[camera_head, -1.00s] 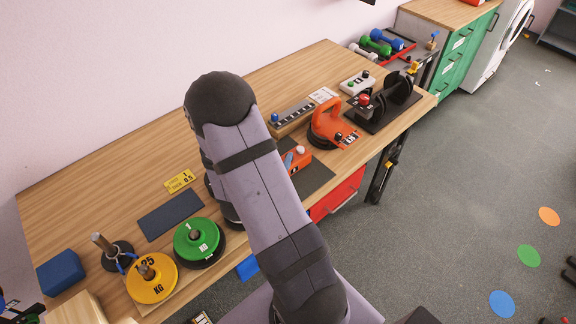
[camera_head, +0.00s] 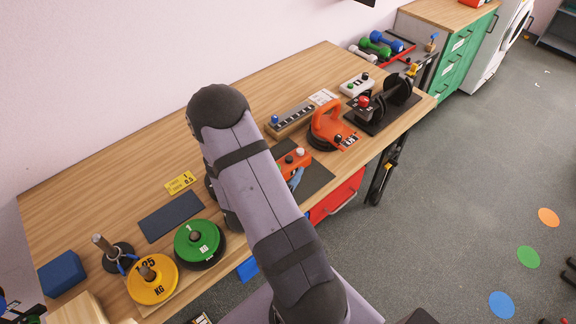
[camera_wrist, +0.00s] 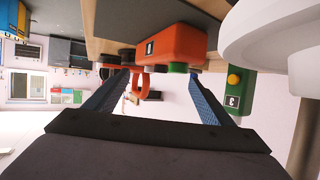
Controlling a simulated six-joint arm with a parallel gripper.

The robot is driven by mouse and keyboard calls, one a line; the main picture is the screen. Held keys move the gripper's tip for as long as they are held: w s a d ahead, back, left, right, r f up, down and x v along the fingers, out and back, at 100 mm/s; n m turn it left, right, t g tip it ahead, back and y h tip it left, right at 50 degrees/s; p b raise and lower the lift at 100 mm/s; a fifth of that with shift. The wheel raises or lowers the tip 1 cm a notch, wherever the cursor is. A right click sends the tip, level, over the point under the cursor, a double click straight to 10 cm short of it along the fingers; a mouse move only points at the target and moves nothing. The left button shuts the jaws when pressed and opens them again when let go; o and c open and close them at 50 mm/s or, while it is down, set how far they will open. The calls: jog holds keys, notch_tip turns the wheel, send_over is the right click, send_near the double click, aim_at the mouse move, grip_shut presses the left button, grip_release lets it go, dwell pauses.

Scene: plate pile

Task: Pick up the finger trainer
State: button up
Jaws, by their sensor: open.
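The finger trainer appears to be the orange device (camera_head: 294,157) with a pale knob on the dark mat, partly hidden by my arm in the head view. In the wrist view its orange-red body (camera_wrist: 170,45) with a number label lies beyond my fingertips, nearer the upper part of the gap. My gripper (camera_wrist: 160,76) is open with its two blue fingers spread and nothing between them. One blue finger shows beside the orange device in the head view. I cannot tell whether it touches.
An orange-handled round weight (camera_head: 327,127) and a black stand (camera_head: 383,107) are to the right. A green block (camera_wrist: 236,96) with a yellow button and a large white round object (camera_wrist: 270,35) are close at right.

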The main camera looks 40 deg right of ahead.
aim_at(289, 161)
jog(key=p+x, duration=0.2)
jog(key=x, duration=0.1)
jog(key=shift+d, duration=0.2)
jog(key=shift+x, duration=0.8)
jog(key=shift+f, duration=0.15)
